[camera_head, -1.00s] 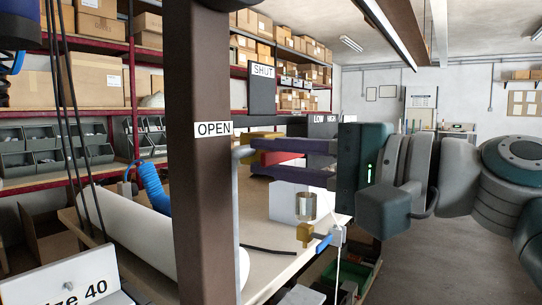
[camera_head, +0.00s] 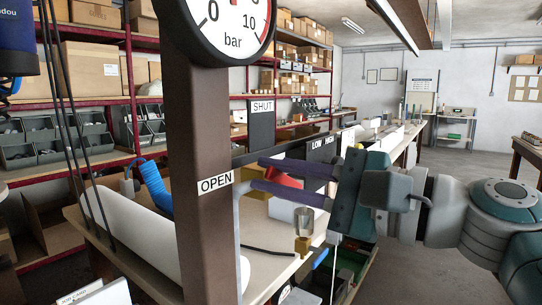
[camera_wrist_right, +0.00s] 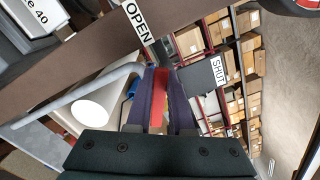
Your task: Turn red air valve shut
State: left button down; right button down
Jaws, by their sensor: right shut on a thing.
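The brass valve body (camera_head: 254,205) sits just below the fingers, partly hidden. In the right wrist view the red handle (camera_wrist_right: 160,92) lies lengthwise between the fingers of the right gripper (camera_wrist_right: 158,72), which are shut on it. An OPEN label (camera_head: 215,183) is on the post (camera_head: 208,130) left of the fingertips. A SHUT sign (camera_head: 262,107) stands behind, above the gripper. My left gripper is not in view.
A round bar gauge (camera_head: 226,25) tops the post. A grey pipe (camera_wrist_right: 85,92) runs close to the fingertips. A workbench (camera_head: 150,255) and box shelves (camera_head: 95,60) stand behind; the floor at right is open.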

jog(key=m, duration=0.1)
jog(key=r+m+p, duration=0.1)
jog(key=m+p, duration=0.1)
jog(key=shift+w+d+r, duration=0.25)
jog(key=shift+w+r, duration=0.05)
jog(key=shift+w, duration=0.05)
jog(key=m+p, duration=0.1)
jog(key=w+d+r+m+p, duration=0.1)
jog(key=m+p, duration=0.1)
jog(key=shift+w, duration=0.1)
jog(key=m, duration=0.2)
jog(key=m+p, duration=0.1)
jog(key=shift+w+d, duration=0.25)
jog(key=shift+w, duration=0.15)
jog(key=shift+w+d+m+p, duration=0.2)
jog(key=shift+w+m, duration=0.1)
jog(key=shift+m, duration=0.4)
jog(key=shift+w+d+m+p, duration=0.15)
jog(key=shift+w+d+m, duration=0.1)
jog(key=shift+m, duration=0.45)
jog(key=c, duration=0.8)
grip_release()
